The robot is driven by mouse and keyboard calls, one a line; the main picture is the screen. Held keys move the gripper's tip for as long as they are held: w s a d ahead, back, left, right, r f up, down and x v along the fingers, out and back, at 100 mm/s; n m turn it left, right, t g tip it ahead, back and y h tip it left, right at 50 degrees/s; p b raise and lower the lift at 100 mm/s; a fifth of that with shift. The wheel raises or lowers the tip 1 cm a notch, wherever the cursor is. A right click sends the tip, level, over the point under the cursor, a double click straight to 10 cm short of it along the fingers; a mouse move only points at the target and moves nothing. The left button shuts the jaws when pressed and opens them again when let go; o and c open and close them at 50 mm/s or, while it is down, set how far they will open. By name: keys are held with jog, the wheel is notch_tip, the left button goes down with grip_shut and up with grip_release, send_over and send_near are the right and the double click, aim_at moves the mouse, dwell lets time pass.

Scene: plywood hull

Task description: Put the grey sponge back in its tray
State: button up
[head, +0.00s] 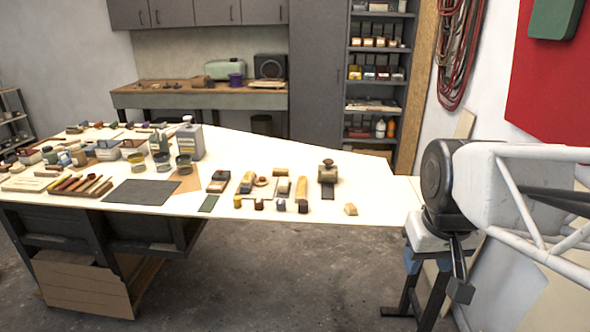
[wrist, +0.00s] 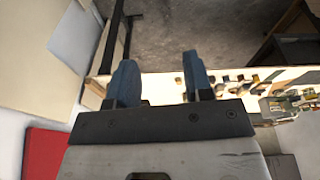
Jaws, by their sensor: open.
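My gripper (wrist: 160,78) is open and empty, with two blue-grey fingers apart in the wrist view. In the head view my gripper (head: 425,262) hangs at the right, past the right end of the pale plywood table (head: 345,222). Several small blocks stand along the front of the table, among them a greyish one (head: 303,206) and another greyish one (head: 281,205). I cannot tell whether either is the grey sponge. I cannot pick out its tray for certain. The small objects are too small to tell apart in the wrist view.
A dark mat (head: 143,192), open tins (head: 184,164) and a grey can (head: 190,140) stand on the left half of the table. A small tan block (head: 351,209) lies near the right front edge. The right end of the tabletop is mostly clear.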

jog(key=w+a+r+n, duration=0.2)
jog(key=w+r, duration=0.3)
jog(key=w, duration=0.8)
jog(key=n+g, duration=0.2)
jog(key=n, duration=1.3)
send_over(282, 169)
notch_tip(282, 169, down, 22)
jog(key=shift+s+d+r, duration=0.1)
jog(key=shift+f, duration=0.25)
jog(key=shift+f, duration=1.25)
